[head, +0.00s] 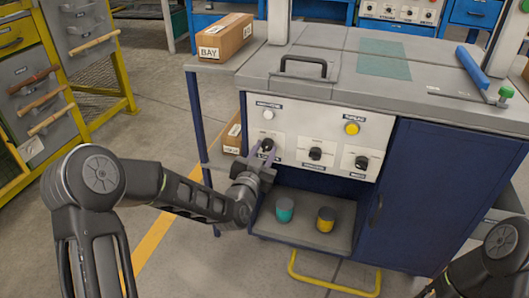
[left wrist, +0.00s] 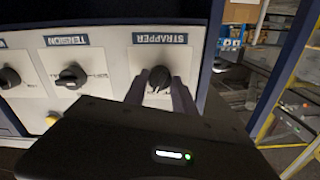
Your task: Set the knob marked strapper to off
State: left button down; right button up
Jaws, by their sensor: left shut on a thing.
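The strapper knob (left wrist: 160,77) is a black rotary knob on a white panel, beside a label reading STRAPPER (left wrist: 160,38), which appears upside down in the left wrist view. In the head view it is the leftmost black knob (head: 267,143) on the cabinet's control panel. My left gripper (left wrist: 160,90) is shut on this knob, with one finger on each side. In the head view the left gripper (head: 264,153) reaches the panel from below and partly hides the knob and its markings. I cannot read the knob's setting. My right gripper is out of view.
Two other black knobs, the middle one (head: 316,153) and the right one (head: 361,162), share the panel. Above are a white button (head: 268,115) and a yellow button (head: 352,129). Teal (head: 285,209) and yellow (head: 325,219) cylinders stand on the shelf below.

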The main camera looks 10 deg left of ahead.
pick_arm(q)
jog(key=n+b, duration=0.4)
jog(key=n, duration=0.2)
jog(key=shift+f, duration=0.15)
jog(key=n+b, duration=0.2)
jog(key=n, duration=0.1)
jog(key=shift+n, duration=0.3)
jog(key=shift+n+b, duration=0.6)
jog(key=shift+n, duration=0.2)
jog(key=c, duration=1)
grip_release()
jog(key=shift+r, duration=0.2)
jog(key=s, duration=0.2)
jog(key=s+p, duration=0.1)
jog(key=s, duration=0.2)
jog(key=s+p, duration=0.1)
jog(key=s, duration=0.1)
jog(key=shift+s+a, duration=0.25)
jog(key=shift+s, duration=0.15)
